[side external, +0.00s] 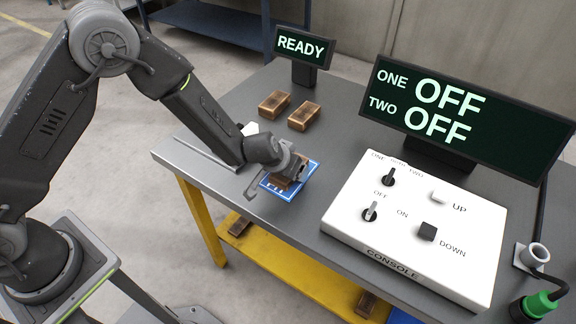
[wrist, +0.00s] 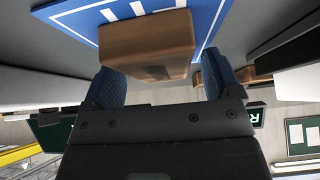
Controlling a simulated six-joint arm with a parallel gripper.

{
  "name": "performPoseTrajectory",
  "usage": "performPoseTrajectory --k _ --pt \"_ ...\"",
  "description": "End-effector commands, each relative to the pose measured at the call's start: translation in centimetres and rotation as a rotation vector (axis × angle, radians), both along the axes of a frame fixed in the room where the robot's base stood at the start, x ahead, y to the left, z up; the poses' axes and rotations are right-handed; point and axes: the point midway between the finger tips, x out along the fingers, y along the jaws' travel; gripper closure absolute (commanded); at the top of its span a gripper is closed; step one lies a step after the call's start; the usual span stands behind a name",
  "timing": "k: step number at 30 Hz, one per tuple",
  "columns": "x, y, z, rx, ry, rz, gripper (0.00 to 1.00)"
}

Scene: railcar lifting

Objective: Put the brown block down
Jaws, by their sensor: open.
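A brown block (wrist: 148,42) rests on a blue card with white markings (wrist: 88,22) in the wrist view. In the side view the block (side external: 281,184) is partly hidden under my gripper (side external: 287,176), on the blue card (side external: 309,176) near the table's front edge. In the wrist view my gripper (wrist: 160,66) is open, with its blue finger pads on either side of the block's near end. A gap shows at the right pad; contact at the left pad cannot be told.
Two more brown blocks (side external: 274,104) (side external: 303,116) lie farther back on the grey table (side external: 225,120). A white console (side external: 400,235) stands to the right, below a screen reading ONE OFF, TWO OFF (side external: 465,110). A small READY screen (side external: 302,46) stands behind.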

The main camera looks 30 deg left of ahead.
Motion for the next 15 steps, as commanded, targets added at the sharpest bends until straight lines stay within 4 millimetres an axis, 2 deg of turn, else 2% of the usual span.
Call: performPoseTrajectory --k 8,11,15 --pt "0.0 0.0 0.4 -0.001 -0.001 0.002 0.16" --pt "-0.6 -0.1 1.3 -0.002 -0.002 -0.001 0.16" --pt "-2.0 -0.1 3.6 -0.002 -0.003 0.000 0.16"
